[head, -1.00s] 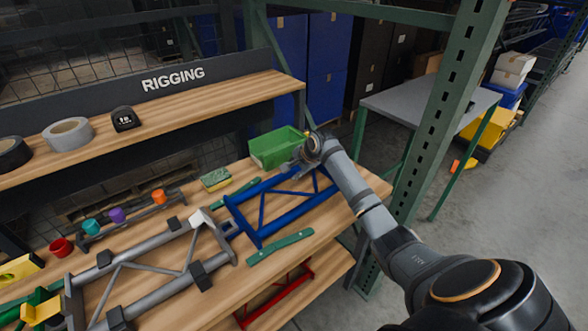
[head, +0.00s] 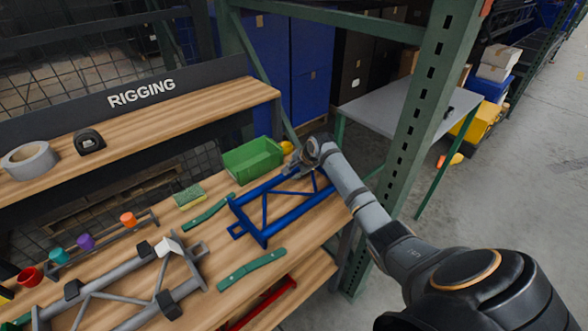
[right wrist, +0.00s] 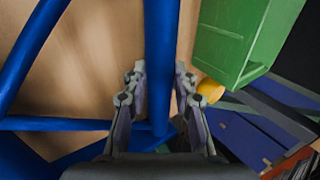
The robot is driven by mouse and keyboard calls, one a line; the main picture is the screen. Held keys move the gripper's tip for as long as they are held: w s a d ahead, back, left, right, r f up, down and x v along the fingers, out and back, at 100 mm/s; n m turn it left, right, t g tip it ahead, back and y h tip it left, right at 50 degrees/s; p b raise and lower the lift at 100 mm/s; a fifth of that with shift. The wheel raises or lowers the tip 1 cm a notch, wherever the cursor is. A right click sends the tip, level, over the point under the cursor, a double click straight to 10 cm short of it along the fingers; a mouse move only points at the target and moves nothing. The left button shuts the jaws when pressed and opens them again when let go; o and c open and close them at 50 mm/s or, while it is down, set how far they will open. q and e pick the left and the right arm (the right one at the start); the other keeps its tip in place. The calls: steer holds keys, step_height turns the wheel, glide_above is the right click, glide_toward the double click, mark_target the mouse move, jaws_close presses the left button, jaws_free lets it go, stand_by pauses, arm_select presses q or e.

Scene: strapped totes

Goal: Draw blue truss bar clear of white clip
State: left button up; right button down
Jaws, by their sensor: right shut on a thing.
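The blue truss bar (head: 298,218) lies on the wooden bench between two green strips. Its near-left lug is apart from the end of the grey truss (head: 118,272), with bare wood between them. The white clip (head: 170,246) sits on the grey truss end, clear of the blue truss. My right gripper (head: 302,160) is at the far end of the blue truss, beside the green bin. In the right wrist view its fingers (right wrist: 158,85) are shut on a blue tube (right wrist: 161,45) of the truss. My left gripper is not in view.
Green strips (head: 252,270) and (head: 208,214) flank the blue truss. A green bin (head: 252,161) stands just behind it, with a yellow item (head: 286,148) beside the bin.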

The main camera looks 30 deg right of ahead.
steer(key=shift+d, duration=0.1)
steer(key=c, duration=1)
jaws_free()
steer(key=shift+s+r, duration=0.1)
steer(key=shift+r, duration=0.05)
steer(key=v, duration=1.1)
steer(key=shift+s+r, duration=0.2)
steer(key=shift+r, duration=0.05)
